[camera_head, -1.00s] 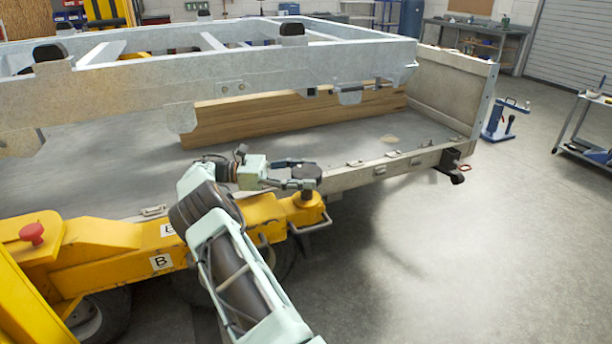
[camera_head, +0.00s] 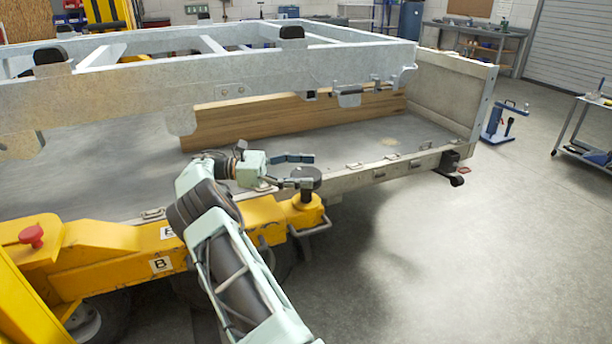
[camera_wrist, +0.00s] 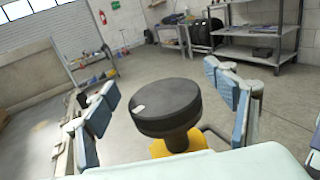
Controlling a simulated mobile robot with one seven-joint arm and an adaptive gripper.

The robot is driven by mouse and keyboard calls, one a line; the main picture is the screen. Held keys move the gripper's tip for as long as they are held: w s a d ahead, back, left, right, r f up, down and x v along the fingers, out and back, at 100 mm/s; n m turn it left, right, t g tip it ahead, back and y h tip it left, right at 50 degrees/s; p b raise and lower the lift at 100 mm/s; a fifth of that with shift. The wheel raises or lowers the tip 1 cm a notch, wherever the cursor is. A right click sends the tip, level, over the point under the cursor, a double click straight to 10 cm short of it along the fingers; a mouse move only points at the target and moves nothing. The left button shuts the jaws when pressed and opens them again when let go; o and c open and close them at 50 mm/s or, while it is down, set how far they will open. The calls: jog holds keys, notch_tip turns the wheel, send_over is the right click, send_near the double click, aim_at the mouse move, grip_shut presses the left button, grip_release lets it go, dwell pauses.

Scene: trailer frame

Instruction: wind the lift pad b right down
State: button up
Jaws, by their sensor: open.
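Lift pad b is a black round pad (camera_head: 306,176) on a short post at the end of the yellow arm (camera_head: 240,222) labelled B. In the wrist view the pad (camera_wrist: 165,104) shows a small white mark at its left edge, with a dark stem and yellow arm end below. My gripper (camera_head: 307,171) is open, its fingers spread on either side of the pad. In the wrist view the open gripper (camera_wrist: 172,100) shows visible gaps between both fingers and the pad. The pad stands a little above the yellow arm end; the thread is not clear.
A grey trailer frame (camera_head: 220,98) with a wooden board (camera_head: 290,115) lies above and behind the pad. The trailer bed's edge rail (camera_head: 375,170) runs close behind my gripper. A tool cart (camera_head: 585,150) stands far right. The floor (camera_head: 450,260) at right is clear.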

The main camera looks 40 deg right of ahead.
notch_tip(320, 180, up, 8)
jog(key=shift+r, duration=0.2)
